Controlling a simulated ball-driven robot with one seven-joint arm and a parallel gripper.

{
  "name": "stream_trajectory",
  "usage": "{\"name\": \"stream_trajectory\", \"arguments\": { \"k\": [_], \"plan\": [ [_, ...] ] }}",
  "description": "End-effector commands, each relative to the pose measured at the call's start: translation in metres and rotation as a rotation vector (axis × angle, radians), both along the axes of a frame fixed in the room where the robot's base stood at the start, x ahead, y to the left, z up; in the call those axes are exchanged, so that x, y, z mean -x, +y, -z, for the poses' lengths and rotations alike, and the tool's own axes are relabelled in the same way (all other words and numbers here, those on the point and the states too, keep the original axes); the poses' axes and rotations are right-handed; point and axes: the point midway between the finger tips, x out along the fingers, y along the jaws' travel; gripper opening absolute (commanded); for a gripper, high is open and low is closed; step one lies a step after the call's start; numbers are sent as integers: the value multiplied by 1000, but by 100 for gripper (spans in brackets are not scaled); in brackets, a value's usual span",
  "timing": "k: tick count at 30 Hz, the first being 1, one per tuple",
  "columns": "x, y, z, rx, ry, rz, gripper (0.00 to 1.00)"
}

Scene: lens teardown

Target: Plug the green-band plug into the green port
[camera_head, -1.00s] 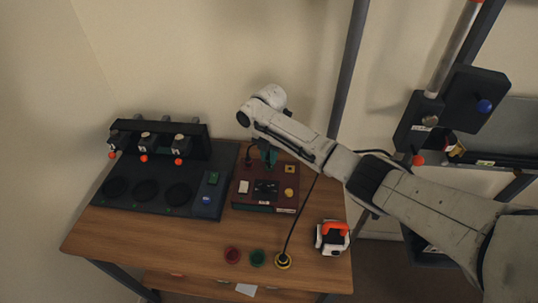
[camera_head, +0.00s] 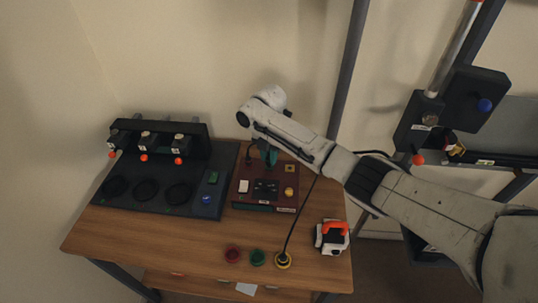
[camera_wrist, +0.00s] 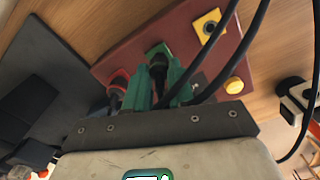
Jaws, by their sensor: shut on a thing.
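My gripper (camera_wrist: 160,85) has green fingers and is shut on a black plug (camera_wrist: 158,62) over the dark red box (camera_wrist: 135,55). The plug's band colour is not visible. In the head view my gripper (camera_head: 269,156) is at the back of the red box (camera_head: 243,200), partly behind my arm. I cannot tell whether the plug tip is in a port. A red-ringed port (camera_wrist: 119,78) with a black plug in it is left of my fingers. A yellow port (camera_wrist: 208,25) is to the right, empty.
Black cables cross the wrist view beside my gripper. Red (camera_head: 232,255), green (camera_head: 257,258) and yellow (camera_head: 283,260) round holders line the table's front; a cable rises from the yellow one. A black station (camera_head: 150,190) stands left. An orange-handled device (camera_head: 332,237) sits right.

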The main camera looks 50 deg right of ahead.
Motion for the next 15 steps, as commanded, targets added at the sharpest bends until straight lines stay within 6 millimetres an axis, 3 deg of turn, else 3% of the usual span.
{"name": "stream_trajectory", "arguments": {
  "k": [14, 15],
  "plan": [
    [0, 0, 10, -1, -1, 0, 0],
    [0, 0, 8, 0, -1, 0, 27]
  ]
}}
